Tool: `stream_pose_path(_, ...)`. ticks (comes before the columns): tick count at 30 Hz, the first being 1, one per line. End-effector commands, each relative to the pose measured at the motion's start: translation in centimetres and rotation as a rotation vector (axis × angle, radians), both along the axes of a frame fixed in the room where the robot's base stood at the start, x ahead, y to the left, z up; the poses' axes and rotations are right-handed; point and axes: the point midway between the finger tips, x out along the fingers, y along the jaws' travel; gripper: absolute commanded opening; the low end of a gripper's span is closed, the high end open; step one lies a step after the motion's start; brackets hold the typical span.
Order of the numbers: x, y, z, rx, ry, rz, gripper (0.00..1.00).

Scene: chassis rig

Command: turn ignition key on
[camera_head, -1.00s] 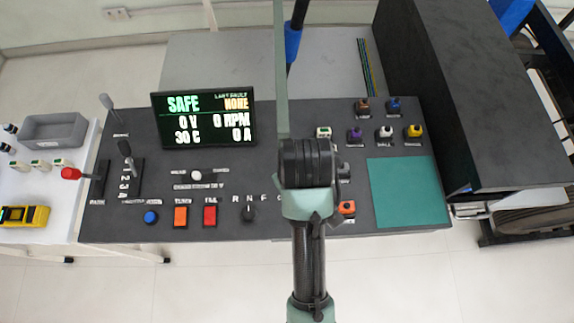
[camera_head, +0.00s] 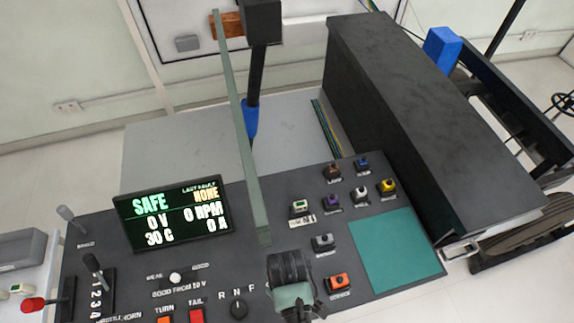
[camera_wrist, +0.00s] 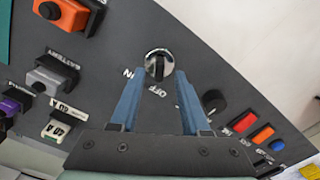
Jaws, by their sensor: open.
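The ignition key (camera_wrist: 158,66) is a round silver switch with a dark upright grip, set in the dark panel. It shows in the wrist view, with ON lettered to its left and OFF below it. My gripper (camera_wrist: 161,76) has two blue fingers, apart and empty. In the picture, the fingertips lie to the left and right of the key's lower part; I cannot tell whether they touch it or how far above it they are. In the head view my arm hides the key and the fingers. The display (camera_head: 172,213) reads SAFE, 0 V, 0 RPM.
A dark rotary knob (camera_wrist: 213,102) lies right of my right finger. A tall black box (camera_head: 430,130) stands behind.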

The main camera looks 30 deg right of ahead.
Motion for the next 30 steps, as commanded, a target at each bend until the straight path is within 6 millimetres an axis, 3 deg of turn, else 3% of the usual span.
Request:
stream_pose_path(6, 0.0, 0.0, -1.5, -0.001, -0.001, 0.0, 0.46)
stream_pose_path(14, 0.1, 0.0, -1.7, 0.0, -0.002, 0.0, 0.46)
stream_pose_path(15, 0.1, 0.0, -1.6, 0.0, -0.002, 0.0, 0.44)
stream_pose_path(23, 0.1, 0.0, -1.6, 0.0, -0.002, 0.0, 0.0)
stream_pose_path(30, 0.1, 0.0, -1.6, 0.0, -0.002, 0.0, 0.0)
